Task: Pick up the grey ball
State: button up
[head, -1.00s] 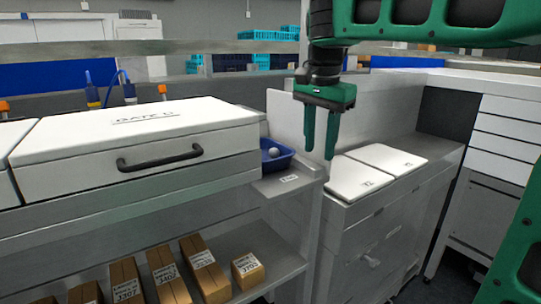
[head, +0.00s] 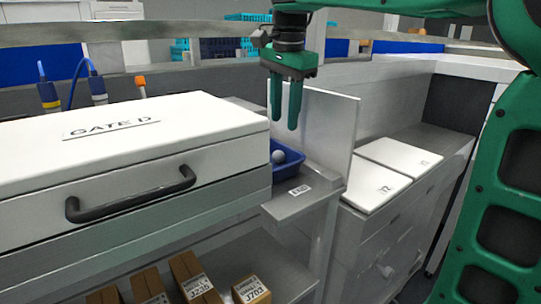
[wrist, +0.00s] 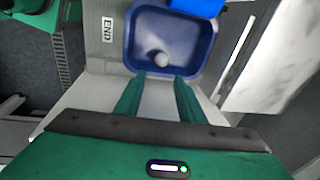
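The grey ball (head: 278,156) lies in a small blue tray (head: 293,168) on the ledge to the right of the white GATE D box. My gripper (head: 284,122) points down above the tray, apart from the ball. Its two green fingers are spread with nothing between them, as the wrist view of the gripper (wrist: 160,76) also shows.
The white GATE D box (head: 110,150) with a dark handle stands left of the tray. A pale upright panel (head: 325,130) rises on the tray's right. An END label (head: 299,190) marks the ledge. Cardboard boxes (head: 187,270) sit on the shelf below.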

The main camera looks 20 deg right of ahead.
aim_at(279, 149)
jog(key=f, duration=0.3)
jog(key=w+f, duration=0.1)
jog(key=shift+a+f, duration=0.3)
jog(key=shift+f, duration=0.05)
jog(key=shift+w+f, duration=0.2)
jog(key=shift+f, duration=1.2)
jog(key=shift+w+f, duration=0.15)
jog(key=shift+f, duration=1.25)
jog(key=c, duration=0.9)
jog(key=shift+r, duration=0.1)
